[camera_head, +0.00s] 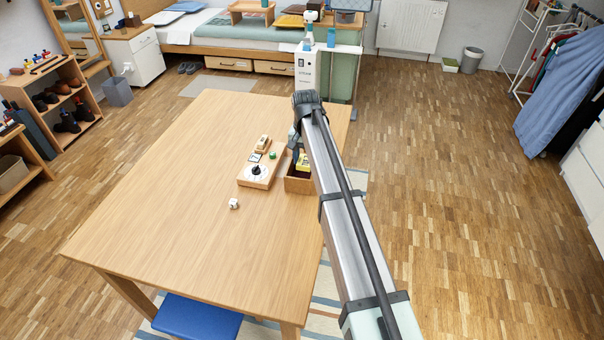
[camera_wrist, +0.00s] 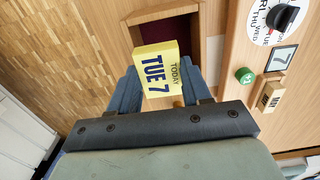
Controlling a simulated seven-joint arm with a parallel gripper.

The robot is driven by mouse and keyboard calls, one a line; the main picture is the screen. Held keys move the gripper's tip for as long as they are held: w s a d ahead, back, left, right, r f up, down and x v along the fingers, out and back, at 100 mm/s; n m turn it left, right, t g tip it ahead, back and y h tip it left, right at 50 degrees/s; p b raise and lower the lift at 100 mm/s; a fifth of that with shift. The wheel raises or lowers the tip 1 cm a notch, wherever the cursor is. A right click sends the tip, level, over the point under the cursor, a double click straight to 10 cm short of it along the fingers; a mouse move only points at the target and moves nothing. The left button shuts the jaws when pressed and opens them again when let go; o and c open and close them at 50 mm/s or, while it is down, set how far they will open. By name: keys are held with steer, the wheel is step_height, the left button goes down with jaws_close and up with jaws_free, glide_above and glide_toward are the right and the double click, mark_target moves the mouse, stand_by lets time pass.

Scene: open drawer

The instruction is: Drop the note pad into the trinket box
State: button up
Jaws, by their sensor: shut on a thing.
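The note pad is a yellow block printed "TODAY TUE 7" (camera_wrist: 156,68); in the head view its yellow side (camera_head: 302,162) shows beside my arm. My gripper (camera_wrist: 160,84) is shut on it, with one blue finger on each side. The trinket box appears to be the open wooden box with a dark red inside (camera_wrist: 165,13); in the head view its wooden front (camera_head: 298,186) shows at the table's right edge. The pad overlaps the box's opening in the wrist view. Its exact height above the box cannot be told. My arm hides part of the box.
Left of the box, a wooden board (camera_head: 246,181) carries a dial, a green round piece (camera_wrist: 245,75) and small blocks. A small white cube (camera_head: 234,203) lies nearer on the table (camera_head: 170,190). The table's left side is clear.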

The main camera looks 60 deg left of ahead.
steer(key=shift+f, duration=0.6)
steer(key=o, duration=1.1)
step_height(320, 180, up, 14)
steer(key=shift+f, duration=0.1)
